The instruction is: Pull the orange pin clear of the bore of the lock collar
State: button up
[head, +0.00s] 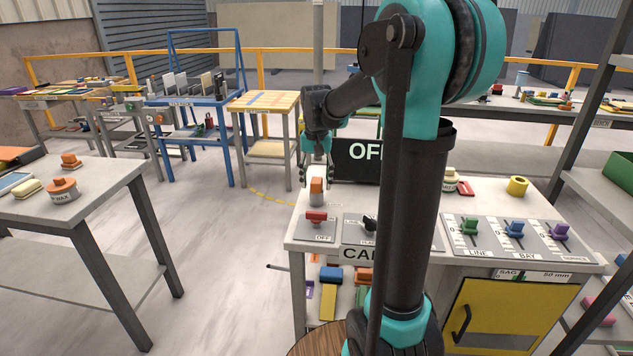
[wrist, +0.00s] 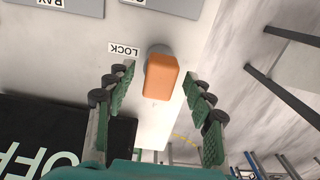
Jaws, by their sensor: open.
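The orange pin (head: 316,187) stands upright near the far left corner of the light-topped console. In the wrist view the orange pin (wrist: 161,78) shows as a rounded block, with a sliver of the grey lock collar (wrist: 158,49) behind it, beside a LOCK label. The bore is hidden by the pin. My gripper (head: 316,171) points down over the pin, open. In the wrist view its green-padded fingers (wrist: 163,88) stand on either side of the pin, with a gap visible on both sides.
A red-handled switch (head: 316,217) marked OFF and a black knob (head: 369,222) sit close in front of the pin. A black OFF sign (head: 357,160) stands just behind and right. Coloured sliders (head: 514,230) lie further right. Open floor (head: 225,240) lies left of the console.

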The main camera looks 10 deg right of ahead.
jog(key=shift+f, duration=0.2)
grip_shut()
dwell(0.3)
jog(key=shift+r, duration=0.15)
jog(key=shift+r, duration=2.75)
jog(key=shift+r, duration=3)
